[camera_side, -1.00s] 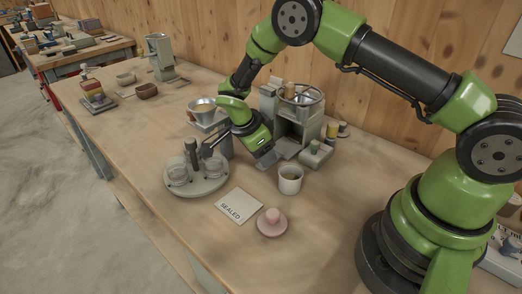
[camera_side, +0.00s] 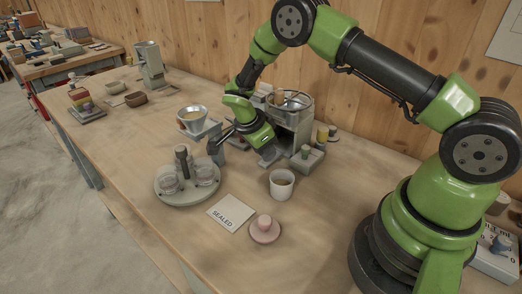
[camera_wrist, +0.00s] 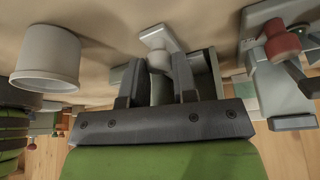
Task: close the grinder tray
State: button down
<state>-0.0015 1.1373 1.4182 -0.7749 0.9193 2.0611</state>
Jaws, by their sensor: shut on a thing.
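The grinder (camera_side: 298,125) is a grey box-like machine with a round metal bowl on top, standing near the wall in the side view. My gripper (camera_side: 268,156) is low at its front, tilted down. In the wrist view my gripper (camera_wrist: 158,75) has two dark fingers on either side of a pale grey handle (camera_wrist: 157,40) with a rounded stem, shut on it. It appears to be the grinder tray's handle. Walls of a grey box-like part show behind the fingers. The tray itself is mostly hidden by my gripper in the side view, and its opening gap cannot be told.
A round stand with glass jars (camera_side: 188,187), a funnel holder (camera_side: 193,120), a "SEALED" card (camera_side: 231,212) and a pink-knobbed disc (camera_side: 264,230) are nearby.

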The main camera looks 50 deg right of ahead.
jog(key=c, duration=0.9)
grip_release()
jog(key=shift+d, duration=0.2)
